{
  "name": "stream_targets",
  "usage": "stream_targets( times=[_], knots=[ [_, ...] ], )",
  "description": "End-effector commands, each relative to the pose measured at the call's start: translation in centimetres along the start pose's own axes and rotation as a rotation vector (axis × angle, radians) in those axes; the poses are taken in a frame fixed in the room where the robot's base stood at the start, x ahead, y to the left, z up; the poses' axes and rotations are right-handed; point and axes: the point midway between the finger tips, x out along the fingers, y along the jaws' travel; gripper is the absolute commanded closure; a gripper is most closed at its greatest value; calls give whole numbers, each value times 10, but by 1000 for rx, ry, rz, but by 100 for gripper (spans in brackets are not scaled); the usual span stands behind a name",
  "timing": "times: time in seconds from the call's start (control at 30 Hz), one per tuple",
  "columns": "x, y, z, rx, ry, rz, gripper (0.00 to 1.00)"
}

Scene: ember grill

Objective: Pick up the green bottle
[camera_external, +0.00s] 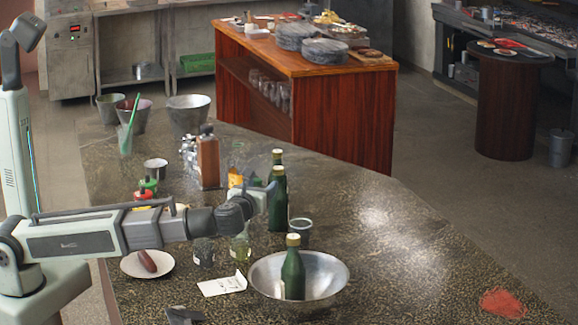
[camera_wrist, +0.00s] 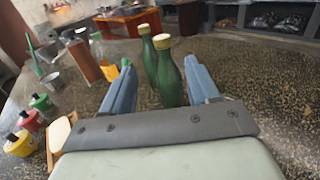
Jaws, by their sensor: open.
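Three green bottles with pale caps show in the external view. One green bottle (camera_external: 280,208) stands upright on the counter just beyond my gripper (camera_external: 266,193). A second green bottle (camera_external: 277,157) is partly hidden behind it. A third green bottle (camera_external: 293,274) stands in a metal bowl (camera_external: 336,272) nearer the camera. In the wrist view, my gripper (camera_wrist: 158,62) is open, with blue fingers apart. The nearer bottle (camera_wrist: 170,78) and the farther bottle (camera_wrist: 150,62) appear between the fingers, the nearer one closer to the right finger. Their lower parts are hidden. I cannot tell contact.
A white plate (camera_external: 131,268) holds a sausage. The counter's right side is mostly clear, apart from a red pile (camera_external: 503,304).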

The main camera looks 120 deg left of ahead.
Motion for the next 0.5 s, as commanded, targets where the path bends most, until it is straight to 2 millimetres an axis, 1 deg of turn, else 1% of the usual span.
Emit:
stream_targets(
  times=[0.1,0.3,0.4,0.5],
  knots=[
    [20,0,0,0,1,4,40],
    [52,-1,0,0,1,3,40],
    [65,-1,0,0,1,2,40],
    [72,-1,0,0,1,2,40]
  ],
)
